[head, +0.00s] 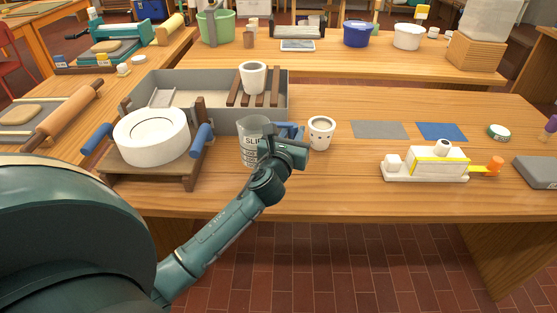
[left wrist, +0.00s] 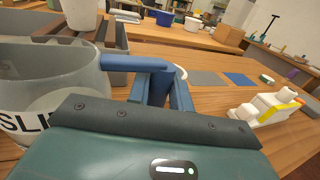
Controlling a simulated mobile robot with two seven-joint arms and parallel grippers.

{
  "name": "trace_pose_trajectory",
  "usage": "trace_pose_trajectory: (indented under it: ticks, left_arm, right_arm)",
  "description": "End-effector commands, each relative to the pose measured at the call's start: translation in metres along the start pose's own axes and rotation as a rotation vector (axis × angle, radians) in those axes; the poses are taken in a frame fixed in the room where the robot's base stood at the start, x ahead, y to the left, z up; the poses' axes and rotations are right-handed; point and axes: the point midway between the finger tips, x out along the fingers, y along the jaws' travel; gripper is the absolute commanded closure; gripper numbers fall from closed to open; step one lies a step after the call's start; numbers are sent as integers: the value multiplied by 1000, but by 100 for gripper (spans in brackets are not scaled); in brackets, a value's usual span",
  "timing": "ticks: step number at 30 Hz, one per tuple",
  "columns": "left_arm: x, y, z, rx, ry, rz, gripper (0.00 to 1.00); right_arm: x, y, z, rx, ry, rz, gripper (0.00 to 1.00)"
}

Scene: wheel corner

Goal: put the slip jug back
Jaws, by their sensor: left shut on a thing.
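The slip jug (head: 250,145) is a grey see-through jug with a white "SLIP" label. It stands upright on or just above the table, in front of the grey tray; I cannot tell whether it touches the table. My left gripper (head: 290,136) is shut on its blue handle at the jug's right side. In the left wrist view the jug (left wrist: 45,82) fills the left side and its blue handle (left wrist: 135,63) runs to the gripper (left wrist: 165,92). The gripper hides part of the jug in the head view. My right gripper is not in view.
A grey tray (head: 280,100) with slats and a white cup (head: 253,77) stands behind. A white wheel (head: 152,135) with blue handles is left. A speckled cup (head: 321,132) stands close right of the gripper. Grey (head: 380,129) and blue (head: 441,131) mats lie further right.

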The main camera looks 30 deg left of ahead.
Motion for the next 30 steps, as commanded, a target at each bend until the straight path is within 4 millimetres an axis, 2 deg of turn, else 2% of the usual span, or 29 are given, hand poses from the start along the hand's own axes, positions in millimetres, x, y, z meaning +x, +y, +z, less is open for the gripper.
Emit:
trace_pose_trajectory:
  ticks: [1,3,9,16,28,29,30]
  left_arm:
    - [0,0,-11,1,-3,2,100]
    - [0,0,-19,1,-4,0,100]
    - [0,0,-31,2,-6,0,100]
    - [1,-1,-62,0,-4,-1,100]
    - [1,-1,-66,3,-6,-2,100]
    - [0,-1,-67,0,-1,-1,77]
    - [0,-1,-67,0,0,-1,73]
  right_arm:
    - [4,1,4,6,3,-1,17]
    - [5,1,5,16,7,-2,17]
    - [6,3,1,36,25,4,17]
    - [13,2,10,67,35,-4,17]
    - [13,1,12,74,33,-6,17]
    - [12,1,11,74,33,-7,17]
    - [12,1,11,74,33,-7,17]
